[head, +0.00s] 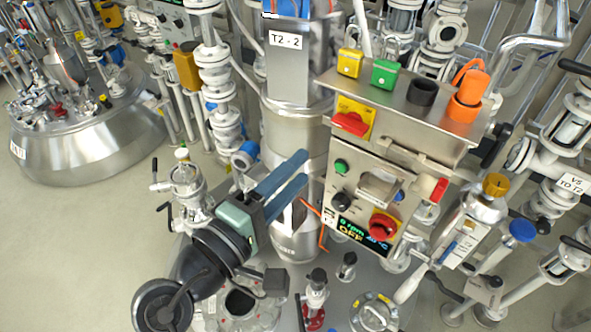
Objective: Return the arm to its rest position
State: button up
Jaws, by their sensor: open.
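My arm reaches up from the bottom left of the head view. My gripper (304,168) has a grey-green body and two blue fingers, which point up and to the right. The fingers are apart and I see nothing between them. In the picture the fingertips lie in front of the steel column marked T2 - 2 (290,85), just left of the control box (352,208). I cannot tell how far they are from either, or whether they touch.
On the shelf (440,118) above the box are a yellow padlock (349,63), a green padlock (384,73), a black cup (422,92) and an orange item (469,90). Pipes and valves crowd the right. A steel vessel (85,140) stands at left; clear floor (70,250) lies below it.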

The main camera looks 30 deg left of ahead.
jog(key=w+d+r+m+t, duration=0.1)
jog(key=w+d+r+m, duration=0.15)
jog(key=r, duration=0.45)
jog(key=w+d+r+m+t+y+b, duration=0.1)
jog(key=d+r+m+t, duration=0.1)
jog(key=d+r+m, duration=0.3)
jog(key=w+d+r+m+t, duration=0.1)
jog(key=d+r+m, duration=0.15)
jog(key=r, duration=0.55)
jog(key=s+d+r+m+t+y, duration=0.1)
jog(key=s+d+r+m+t, duration=0.1)
jog(key=r, duration=0.5)
jog(key=s+d+r+m+t+y, duration=0.1)
jog(key=s+d+r+m+t, duration=0.2)
jog(key=s+r, duration=0.4)
jog(key=shift+d+r+m+t+b, duration=0.25)
jog(key=shift+r+m+t+b, duration=0.2)
jog(key=shift+r, duration=0.35)
